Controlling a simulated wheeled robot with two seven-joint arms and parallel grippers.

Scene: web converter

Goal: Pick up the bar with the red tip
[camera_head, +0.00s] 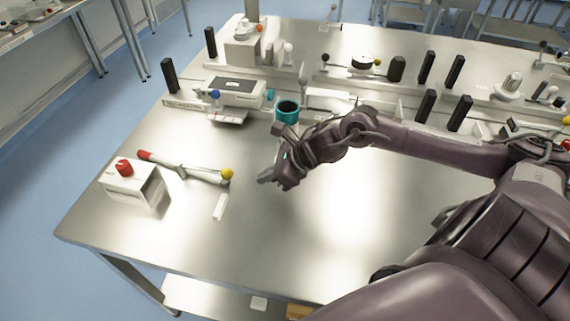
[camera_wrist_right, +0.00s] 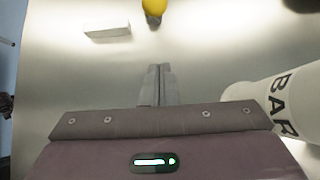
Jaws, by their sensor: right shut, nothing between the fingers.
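The bar (camera_head: 200,175) lies on the left part of the metal table in the head view, its red tip (camera_head: 145,155) at the left end. A yellow ball (camera_head: 227,173) is at its right end; a yellow ball also shows at the top of the right wrist view (camera_wrist_right: 153,7). My right gripper (camera_head: 265,179) is above the table, right of the yellow ball and apart from it. Its fingers (camera_wrist_right: 158,84) are together and empty. The red tip is outside the right wrist view. My left gripper is not in view.
A white box with a red knob (camera_head: 132,181) stands left of the bar. A small white block (camera_head: 219,207) lies below the ball. A turquoise cup (camera_head: 287,112) and several devices stand behind. A white cylinder lettered BAR (camera_wrist_right: 282,100) is close at right. The front table is clear.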

